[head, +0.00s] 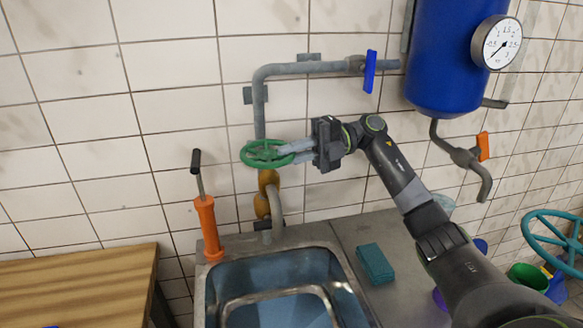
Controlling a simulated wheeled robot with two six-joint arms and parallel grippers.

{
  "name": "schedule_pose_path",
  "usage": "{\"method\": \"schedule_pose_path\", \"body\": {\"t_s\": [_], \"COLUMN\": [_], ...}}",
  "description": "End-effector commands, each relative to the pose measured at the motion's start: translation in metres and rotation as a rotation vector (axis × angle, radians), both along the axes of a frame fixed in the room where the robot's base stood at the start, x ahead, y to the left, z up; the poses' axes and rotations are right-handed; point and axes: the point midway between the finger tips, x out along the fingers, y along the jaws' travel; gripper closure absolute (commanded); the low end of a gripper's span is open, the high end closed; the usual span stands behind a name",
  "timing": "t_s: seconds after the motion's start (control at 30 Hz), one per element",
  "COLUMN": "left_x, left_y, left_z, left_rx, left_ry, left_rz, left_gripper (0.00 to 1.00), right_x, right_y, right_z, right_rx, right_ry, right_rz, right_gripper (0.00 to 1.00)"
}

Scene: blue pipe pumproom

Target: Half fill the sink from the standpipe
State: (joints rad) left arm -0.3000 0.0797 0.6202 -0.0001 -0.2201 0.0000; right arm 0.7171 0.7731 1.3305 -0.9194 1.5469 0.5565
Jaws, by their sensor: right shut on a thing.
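The grey standpipe (259,95) runs down the tiled wall to a green handwheel (250,155). Below the wheel is a brass-coloured valve body (262,206) with a curved grey spout (277,203) over the back edge of the sink. My right gripper (292,153) comes in from the right and is shut on the right part of the wheel's rim. The steel sink (212,283) has a bluish inside with a pale rounded outline; I cannot tell the water level. I see no clear stream from the spout. My left gripper is out of view.
An orange hand pump (208,230) stands left of the sink. A teal block (375,263) lies on the steel counter. A blue tank (445,60) with a gauge (497,43), a blue lever (370,71) and an orange lever (483,146) are at right. A wooden table (85,285) is left.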

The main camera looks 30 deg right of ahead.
Motion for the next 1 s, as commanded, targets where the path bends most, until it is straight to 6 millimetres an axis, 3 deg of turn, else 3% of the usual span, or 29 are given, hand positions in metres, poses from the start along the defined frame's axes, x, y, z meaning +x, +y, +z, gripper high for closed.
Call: {"method": "schedule_pose_path", "body": {"t_s": [0.13,0.57,0.6,0.73,1.0], "left_x": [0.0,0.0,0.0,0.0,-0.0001], "left_y": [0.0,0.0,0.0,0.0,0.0], "left_z": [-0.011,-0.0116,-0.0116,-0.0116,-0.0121], "left_rx": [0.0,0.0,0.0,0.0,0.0], "left_ry": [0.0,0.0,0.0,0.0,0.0], "left_rz": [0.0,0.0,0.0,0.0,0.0], "left_gripper": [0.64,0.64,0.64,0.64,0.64], "right_x": [0.0036,0.0036,0.0036,0.0035,0.0035], "right_y": [-0.0012,-0.0019,-0.0019,-0.0019,-0.0025], "right_z": [-0.0014,0.0007,0.0008,0.0007,0.0003], "right_rx": [0.003,0.002,0.002,0.002,0.001], "right_ry": [-0.002,0.0,0.0,0.0,0.0], "right_rz": [0.058,0.086,0.085,0.086,0.086], "right_gripper": [1.0,1.0,0.83,0.66,0.66]}}
